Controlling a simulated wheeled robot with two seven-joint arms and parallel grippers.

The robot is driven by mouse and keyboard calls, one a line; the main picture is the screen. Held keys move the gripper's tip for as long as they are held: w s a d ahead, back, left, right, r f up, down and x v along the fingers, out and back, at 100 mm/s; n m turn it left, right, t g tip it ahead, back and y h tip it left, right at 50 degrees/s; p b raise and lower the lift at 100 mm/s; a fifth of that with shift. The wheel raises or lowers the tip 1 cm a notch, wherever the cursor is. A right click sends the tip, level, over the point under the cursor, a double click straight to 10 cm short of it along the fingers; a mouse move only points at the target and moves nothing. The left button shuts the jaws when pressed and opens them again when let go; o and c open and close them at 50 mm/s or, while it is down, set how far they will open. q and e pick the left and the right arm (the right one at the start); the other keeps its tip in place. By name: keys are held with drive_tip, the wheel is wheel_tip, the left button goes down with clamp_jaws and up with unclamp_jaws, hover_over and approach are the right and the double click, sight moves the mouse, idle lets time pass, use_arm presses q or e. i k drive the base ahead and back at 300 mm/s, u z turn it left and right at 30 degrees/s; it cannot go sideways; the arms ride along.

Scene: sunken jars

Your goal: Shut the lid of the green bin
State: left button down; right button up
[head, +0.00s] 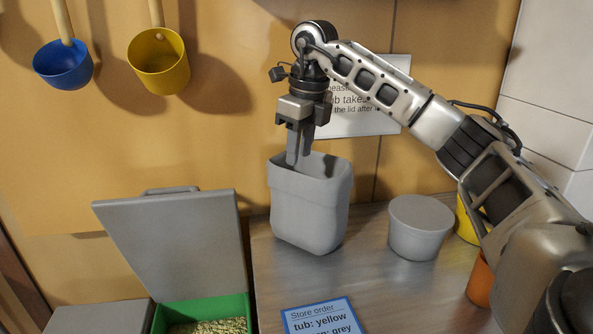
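The green bin (247,306) is at the bottom of the head view, left of the counter, with pale grain-like contents showing inside. Its grey lid (178,243) stands open, tilted up and back, with a handle at its top edge. My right gripper (299,158) points down at the back rim of a grey tub (308,212). One finger shows inside the tub's mouth; the other goes behind the rim. The fingers look shut on the tub's wall. Whether the tub is clear of the counter is hard to tell. My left gripper is out of view.
The counter (385,295) holds a round grey tub (420,228), partly hidden yellow (465,222) and orange (480,282) containers, and a blue-edged order card (320,318). A grey lid (98,317) lies flat at bottom left. Blue (63,66) and yellow (159,63) scoops hang above.

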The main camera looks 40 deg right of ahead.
sight(180, 242)
drive_tip(key=k, duration=1)
